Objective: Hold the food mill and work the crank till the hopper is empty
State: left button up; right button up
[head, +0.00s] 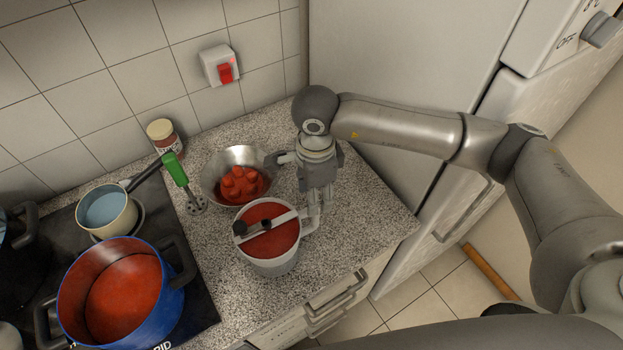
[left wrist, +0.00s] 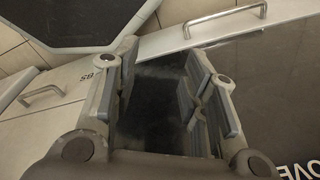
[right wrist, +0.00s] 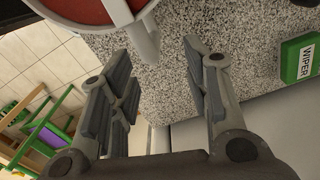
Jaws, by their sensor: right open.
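The food mill (head: 256,262) is a light grey pot on the counter, with red pulp (head: 272,243) in its hopper. A bar crosses its top, and the crank has a dark knob (head: 240,228) at the left rim. Its side handle (head: 311,222) points right, toward my right gripper (head: 318,200). In the right wrist view, the mill's rim and handle (right wrist: 148,42) show at the top, and the handle's end lies near the gap between my open right fingers (right wrist: 158,55). My left gripper (left wrist: 165,70) is open and empty, seen only in its wrist view.
A metal bowl (head: 213,187) with red tomatoes stands behind the mill. A green-handled tool (head: 176,170), a jar (head: 164,136), a pan (head: 108,211) and a blue pot (head: 165,310) are to the left. A green box (right wrist: 299,58) lies on the counter.

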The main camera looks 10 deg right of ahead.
aim_at(316, 221)
jog(key=f, duration=0.1)
jog(key=s+f+b, duration=0.1)
jog(key=f+b, duration=0.1)
jog(key=f, duration=0.1)
jog(key=shift+s+f, duration=0.1)
jog(key=shift+s, duration=0.25)
jog(key=f+b, duration=0.1)
jog(key=f, duration=0.2)
jog(key=shift+w, duration=0.2)
jog(key=shift+w+f+b, duration=0.1)
jog(key=shift+f+b, duration=0.5)
jog(key=shift+f, duration=0.75)
jog(key=shift+c, duration=0.9)
jog(key=c, duration=0.5)
pick_arm(q)
jog(key=f, duration=0.1)
jog(key=s+f, duration=0.1)
jog(key=f, duration=0.1)
jog(key=s+f, duration=0.1)
jog(key=shift+s+f, duration=0.25)
pick_arm(e)
grip_shut()
pick_arm(q)
jog(key=shift+o, duration=0.3)
jog(key=shift+w+a, duration=0.1)
